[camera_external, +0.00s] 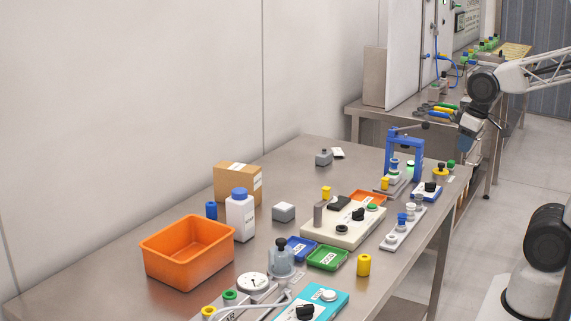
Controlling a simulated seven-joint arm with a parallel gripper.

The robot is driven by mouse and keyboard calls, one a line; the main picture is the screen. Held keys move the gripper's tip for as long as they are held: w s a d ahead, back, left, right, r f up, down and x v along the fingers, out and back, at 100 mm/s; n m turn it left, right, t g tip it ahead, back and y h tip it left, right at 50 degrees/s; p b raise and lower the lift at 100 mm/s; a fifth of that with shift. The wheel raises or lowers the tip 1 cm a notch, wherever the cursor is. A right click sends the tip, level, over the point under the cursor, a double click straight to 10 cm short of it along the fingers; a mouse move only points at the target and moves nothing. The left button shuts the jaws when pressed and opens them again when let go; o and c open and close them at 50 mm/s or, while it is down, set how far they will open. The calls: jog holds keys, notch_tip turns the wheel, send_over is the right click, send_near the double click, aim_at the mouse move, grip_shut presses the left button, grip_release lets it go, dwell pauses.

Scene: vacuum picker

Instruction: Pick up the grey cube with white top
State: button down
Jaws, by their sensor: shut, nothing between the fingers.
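The grey cube with a white top (284,212) sits on the metal table, left of the cream control box and right of the white bottle. Its top and sides are clear of other things. My gripper (464,146) hangs at the upper right, beyond the blue press frame and far from the cube. It is shut and empty; its fingertips are small and hard to make out.
An orange bin (188,252), a white bottle (240,216) and a cardboard box (238,183) stand left of the cube. The cream control box (343,222) and blue press frame (404,155) are to the right. Bare tabletop lies behind the cube.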

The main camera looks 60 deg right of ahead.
jog(key=c, duration=1.8)
grip_release()
jog(key=shift+c, duration=0.2)
jog(key=o, duration=1.6)
jog(key=shift+c, duration=0.2)
jog(key=w+v, duration=0.1)
jog(key=v, duration=0.4)
jog(key=w+a+r+m+g+y, duration=0.1)
jog(key=w+a+m+y, duration=0.2)
jog(key=w, duration=0.5)
jog(key=w+a+r+m+y, duration=0.15)
jog(key=w+m, duration=0.25)
jog(key=w, duration=0.4)
jog(key=w+a+r+m+g+y, duration=0.1)
jog(key=w+a+m+y, duration=0.2)
jog(key=w, duration=0.6)
jog(key=w+a+f+m+y, duration=0.1)
jog(key=w+f+m+y, duration=0.3)
jog(key=w, duration=0.7)
jog(key=w+a+r+m+y, duration=0.15)
jog(key=w+m, duration=0.35)
jog(key=w, duration=0.6)
jog(key=shift+t+y, duration=0.3)
jog(key=shift+t, duration=0.2)
jog(key=f, duration=2.7)
jog(key=shift+w+d+f, duration=0.15)
jog(key=shift+d+f, duration=0.15)
jog(key=shift+f, duration=0.1)
